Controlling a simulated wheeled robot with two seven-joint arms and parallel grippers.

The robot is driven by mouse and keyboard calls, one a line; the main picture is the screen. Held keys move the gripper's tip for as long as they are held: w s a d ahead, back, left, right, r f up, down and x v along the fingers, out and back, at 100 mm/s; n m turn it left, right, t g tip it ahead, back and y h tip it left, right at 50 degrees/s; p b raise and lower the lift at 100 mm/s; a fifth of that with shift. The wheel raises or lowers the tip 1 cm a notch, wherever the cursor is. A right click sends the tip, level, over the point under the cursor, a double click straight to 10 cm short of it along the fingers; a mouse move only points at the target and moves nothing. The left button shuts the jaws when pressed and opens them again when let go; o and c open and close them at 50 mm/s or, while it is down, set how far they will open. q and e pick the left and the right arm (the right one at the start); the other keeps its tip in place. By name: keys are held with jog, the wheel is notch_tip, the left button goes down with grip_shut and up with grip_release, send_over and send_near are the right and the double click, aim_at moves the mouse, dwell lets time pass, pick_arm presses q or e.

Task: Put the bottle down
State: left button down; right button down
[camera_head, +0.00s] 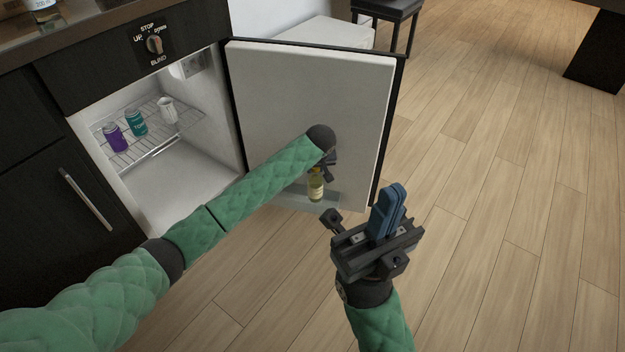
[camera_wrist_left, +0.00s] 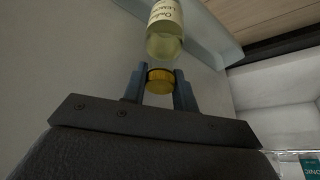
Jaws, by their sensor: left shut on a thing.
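The bottle (camera_head: 316,187) is small, with pale yellow contents and a light label. It is upright at the low shelf (camera_head: 285,189) on the inside of the open fridge door. My left gripper (camera_head: 327,164) is above it, partly hidden by my arm. In the left wrist view the fingers (camera_wrist_left: 159,88) are shut on the gold cap (camera_wrist_left: 160,76), and the bottle's body (camera_wrist_left: 165,35) points toward the door shelf (camera_wrist_left: 212,35). Whether its base touches the shelf cannot be told. My right gripper (camera_head: 391,208) is shut and empty, in front of the door.
The open fridge has a wire rack (camera_head: 150,135) with a purple can (camera_head: 114,137), a teal can (camera_head: 136,122) and a white pitcher (camera_head: 167,111). The open door (camera_head: 290,90) stands at the right. The wooden floor (camera_head: 500,150) beyond is clear; a dark stool (camera_head: 387,12) is at the back.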

pick_arm(q)
jog(key=shift+w+a+f, duration=0.25)
jog(key=shift+w+a, duration=0.05)
jog(key=shift+a, duration=0.15)
notch_tip(320, 180, down, 4)
jog(key=shift+f+b, duration=0.1)
jog(key=shift+b, duration=0.95)
jog(key=c, duration=1.5)
grip_release()
jog(key=shift+c, duration=0.2)
jog(key=o, duration=0.4)
jog(key=shift+o, duration=0.2)
jog(key=p+v, duration=0.4)
jog(key=v, duration=0.8)
